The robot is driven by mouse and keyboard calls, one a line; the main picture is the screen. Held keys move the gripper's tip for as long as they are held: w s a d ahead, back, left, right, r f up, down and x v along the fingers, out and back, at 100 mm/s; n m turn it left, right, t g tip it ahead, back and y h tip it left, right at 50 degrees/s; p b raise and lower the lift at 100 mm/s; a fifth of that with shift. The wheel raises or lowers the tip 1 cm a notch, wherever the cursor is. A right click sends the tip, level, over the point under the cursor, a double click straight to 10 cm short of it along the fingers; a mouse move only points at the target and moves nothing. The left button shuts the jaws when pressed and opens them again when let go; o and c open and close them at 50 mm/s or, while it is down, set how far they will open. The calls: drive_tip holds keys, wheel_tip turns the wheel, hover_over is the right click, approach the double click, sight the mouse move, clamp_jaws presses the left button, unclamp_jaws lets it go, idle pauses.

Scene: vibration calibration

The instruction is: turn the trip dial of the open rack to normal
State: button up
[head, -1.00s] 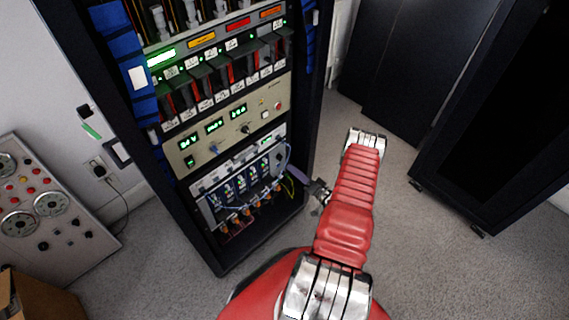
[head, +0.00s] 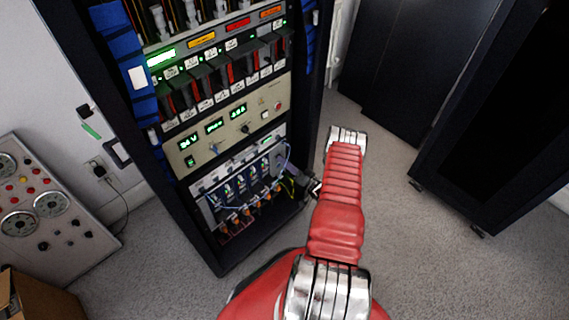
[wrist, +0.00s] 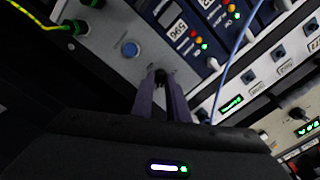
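The open rack (head: 203,240) stands at the left of centre in the head view, its equipment facing me. In the head view the gripper is mostly hidden behind my red arm, at the rack's lower right. The dial's markings are not readable.
A blue cable (wrist: 234,58) crosses the panel close right of the fingers, and a yellow-green cable (wrist: 38,22) hangs at upper left. Dark cabinets (head: 395,85) stand at right. A console (head: 45,225) and cardboard box (head: 35,300) are at left. Carpet between is clear.

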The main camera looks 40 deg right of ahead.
clamp_jaws()
drive_tip(key=shift+n, duration=0.4)
drive_tip(key=n, duration=2.1)
drive_tip(key=shift+s+f, duration=0.1)
idle(0.6)
drive_tip(key=shift+o, duration=1.8)
unclamp_jaws()
